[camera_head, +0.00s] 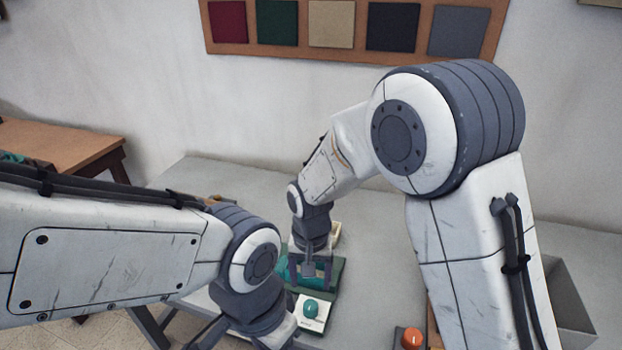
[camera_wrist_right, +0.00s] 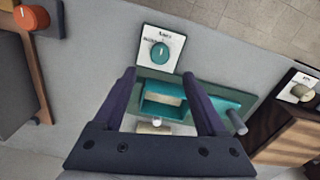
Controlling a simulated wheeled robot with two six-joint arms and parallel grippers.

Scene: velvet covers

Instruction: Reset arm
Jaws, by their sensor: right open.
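My right gripper (camera_head: 309,268) points down over a green box-like fixture (camera_head: 331,284) on the grey table. In the right wrist view its two fingers (camera_wrist_right: 159,76) are spread apart with nothing gripped between them. Beyond them is the teal fixture (camera_wrist_right: 216,98), with an opening holding a pale block (camera_wrist_right: 163,99). A white card with a teal knob (camera_wrist_right: 159,54) lies beside the fixture; the knob also shows in the head view (camera_head: 310,307). My left arm comes in from the left; its gripper is mostly cut off at the bottom edge, so its jaws are unclear.
An orange knob (camera_head: 412,338) stands at the front right, near a grey bin (camera_head: 568,302). A cream knob (camera_wrist_right: 301,92) on a white card is at the right in the wrist view. A wooden table (camera_head: 62,146) stands left. A swatch board (camera_head: 355,51) hangs on the wall.

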